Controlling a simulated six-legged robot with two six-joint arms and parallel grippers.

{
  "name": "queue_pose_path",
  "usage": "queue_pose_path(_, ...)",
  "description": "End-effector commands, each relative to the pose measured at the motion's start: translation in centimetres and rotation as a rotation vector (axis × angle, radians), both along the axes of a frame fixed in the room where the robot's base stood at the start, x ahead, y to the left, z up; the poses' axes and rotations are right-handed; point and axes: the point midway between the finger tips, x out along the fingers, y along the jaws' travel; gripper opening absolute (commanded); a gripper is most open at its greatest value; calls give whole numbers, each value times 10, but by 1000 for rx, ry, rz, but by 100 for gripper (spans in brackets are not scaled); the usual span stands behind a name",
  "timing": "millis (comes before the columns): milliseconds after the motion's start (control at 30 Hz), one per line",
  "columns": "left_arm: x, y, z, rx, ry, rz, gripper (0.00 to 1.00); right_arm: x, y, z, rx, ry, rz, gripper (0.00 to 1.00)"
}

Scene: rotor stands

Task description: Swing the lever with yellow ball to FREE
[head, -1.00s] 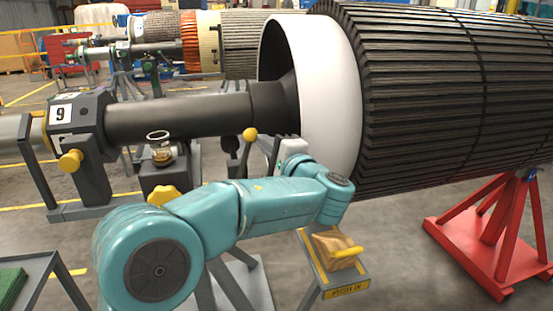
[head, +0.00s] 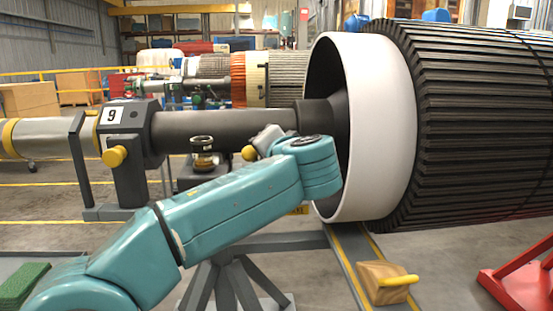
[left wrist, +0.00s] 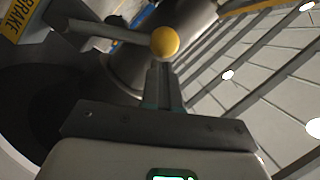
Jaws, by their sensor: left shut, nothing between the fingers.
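The lever's yellow ball (head: 249,153) shows in the head view just left of my left gripper (head: 262,143); the arm hides most of the lever. In the left wrist view the yellow ball (left wrist: 164,41) sits just beyond the tips of my left gripper (left wrist: 164,66), whose fingers are shut and empty. I cannot tell whether they touch the ball. The grey lever bar (left wrist: 105,33) runs left from the ball. A yellow plate lettered BRAKE (left wrist: 14,20) is at the upper left. I see no FREE marking. My right gripper is out of view.
A dark shaft (head: 225,124) with a white ring (head: 387,120) and a large ribbed rotor (head: 480,110) stands behind the arm. A stand with a yellow knob (head: 114,157) is at left. A wooden block with a yellow handle (head: 385,283) lies on a rail at lower right.

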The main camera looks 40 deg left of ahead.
Motion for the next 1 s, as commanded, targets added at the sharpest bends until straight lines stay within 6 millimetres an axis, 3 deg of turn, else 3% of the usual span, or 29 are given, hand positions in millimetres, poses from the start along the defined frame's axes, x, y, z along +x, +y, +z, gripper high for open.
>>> queue_pose_path(267,-7,6,-4,-52,-61,0,0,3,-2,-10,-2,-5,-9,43)
queue_pose_path(1000,-9,8,-4,-62,-71,3,0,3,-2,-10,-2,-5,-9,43)
